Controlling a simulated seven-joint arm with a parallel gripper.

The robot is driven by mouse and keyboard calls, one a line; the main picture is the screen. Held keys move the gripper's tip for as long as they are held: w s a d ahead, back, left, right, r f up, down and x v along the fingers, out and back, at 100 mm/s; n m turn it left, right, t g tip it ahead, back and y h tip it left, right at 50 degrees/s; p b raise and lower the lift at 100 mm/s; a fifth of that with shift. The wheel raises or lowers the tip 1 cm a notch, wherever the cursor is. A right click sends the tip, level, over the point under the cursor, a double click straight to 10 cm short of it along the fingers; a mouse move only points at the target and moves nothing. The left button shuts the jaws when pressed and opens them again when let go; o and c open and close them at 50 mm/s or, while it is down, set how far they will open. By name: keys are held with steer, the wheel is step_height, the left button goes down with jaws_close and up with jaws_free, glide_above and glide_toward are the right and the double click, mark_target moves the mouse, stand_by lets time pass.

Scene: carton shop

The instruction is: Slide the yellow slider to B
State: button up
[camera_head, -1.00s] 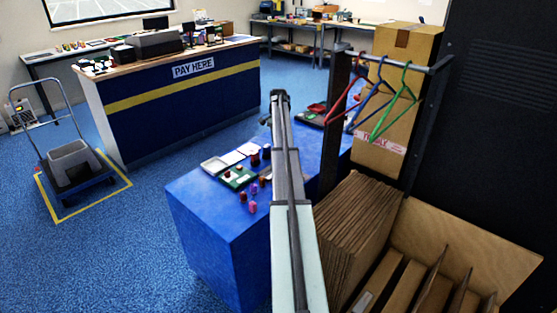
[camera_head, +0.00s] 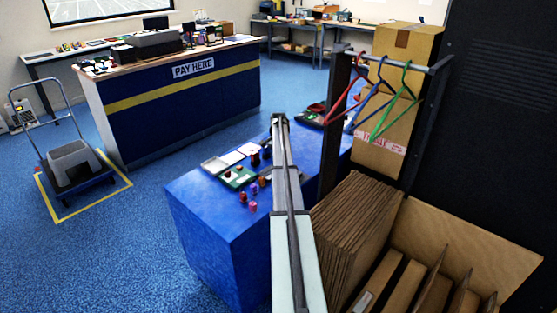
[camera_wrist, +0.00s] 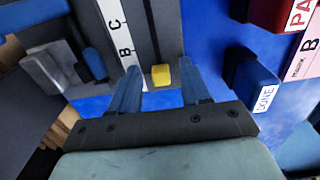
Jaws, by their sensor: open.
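The yellow slider (camera_wrist: 161,75) is a small block in a dark grey track (camera_wrist: 165,30) in the wrist view. A white letter strip (camera_wrist: 118,38) runs along the track's left side. C is at its upper end, with B below it and another mark, hard to read, near my left finger. The slider is near the lower visible part of the strip, below the clear B. My gripper (camera_wrist: 159,68) is open, with one finger on each side of the slider in the picture. I cannot tell whether either finger touches it. In the head view my arm hides the track and slider.
A blue block marked DONE (camera_wrist: 252,82) and a red block (camera_wrist: 280,14) are right of the track. A blue knob (camera_wrist: 94,62) is at left. In the head view, small items stand on the blue table (camera_head: 205,220); hangers and cartons are at right.

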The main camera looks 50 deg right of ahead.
jaws_close()
stand_by(0.3)
stand_by(0.3)
